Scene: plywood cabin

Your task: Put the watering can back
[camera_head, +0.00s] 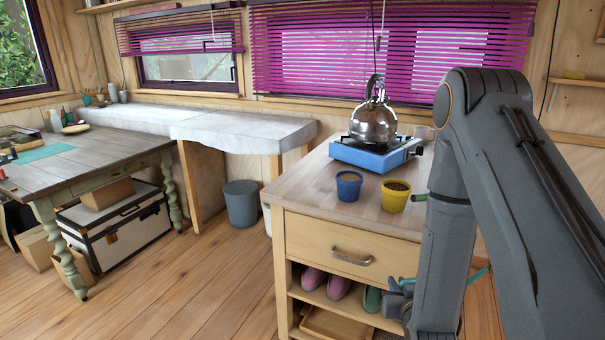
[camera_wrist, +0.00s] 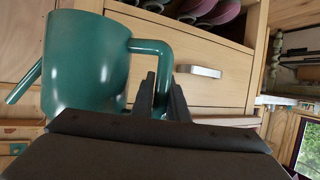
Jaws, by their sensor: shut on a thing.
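The teal-green watering can (camera_wrist: 88,65) fills the left of the wrist view, with its handle toward my gripper and its thin spout on the far left. My gripper (camera_wrist: 162,82) is shut on the can's handle, one dark finger on each side. The wrist picture is turned, so I cannot tell the can's exact tilt. In the head view my arm hides most of the can. A teal sliver (camera_head: 478,276) shows to the right of my arm, in front of the wooden cabinet (camera_head: 335,228).
On the cabinet top stand a blue pot (camera_head: 349,187), a yellow pot (camera_head: 395,198) and a blue stove (camera_head: 374,153) with a kettle (camera_head: 373,125). Clogs (camera_head: 339,288) sit on the shelf below the drawer. A grey bin (camera_head: 241,204) stands left; the floor between is clear.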

